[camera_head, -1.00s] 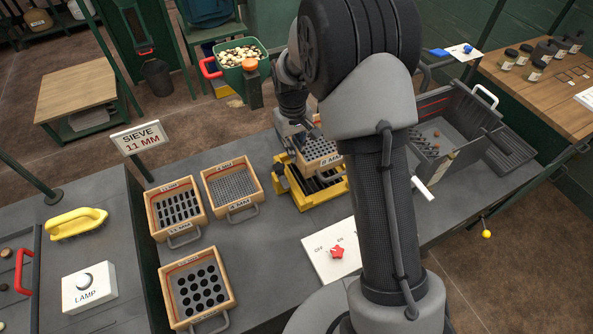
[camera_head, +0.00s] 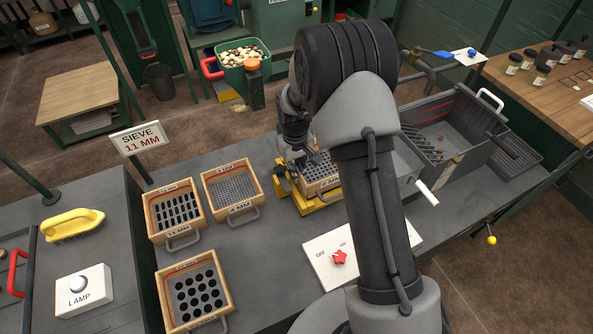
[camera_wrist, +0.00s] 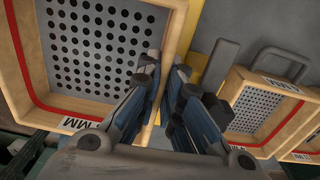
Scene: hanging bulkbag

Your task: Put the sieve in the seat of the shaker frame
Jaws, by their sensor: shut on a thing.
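A wooden-rimmed sieve (camera_head: 322,171) with round holes sits within the yellow shaker frame (camera_head: 318,206) at mid-table, looking about level. Its front label seems to read 8 MM. My arm covers its right side, so I cannot tell whether it is fully down. My gripper (camera_head: 304,158) is shut on the sieve's left wall. In the wrist view, the fingers (camera_wrist: 166,90) straddle the wall of the sieve (camera_wrist: 95,50), and a strip of the yellow frame (camera_wrist: 213,70) shows beside it.
A sign (camera_head: 140,138) reads SIEVE 11 MM. Left of the frame lie a slotted sieve (camera_head: 176,212), a fine 4 MM sieve (camera_head: 231,188) and a large-holed sieve (camera_head: 197,290). A switch plate (camera_head: 325,262) is in front. A grey trough (camera_head: 455,125) stands at the right.

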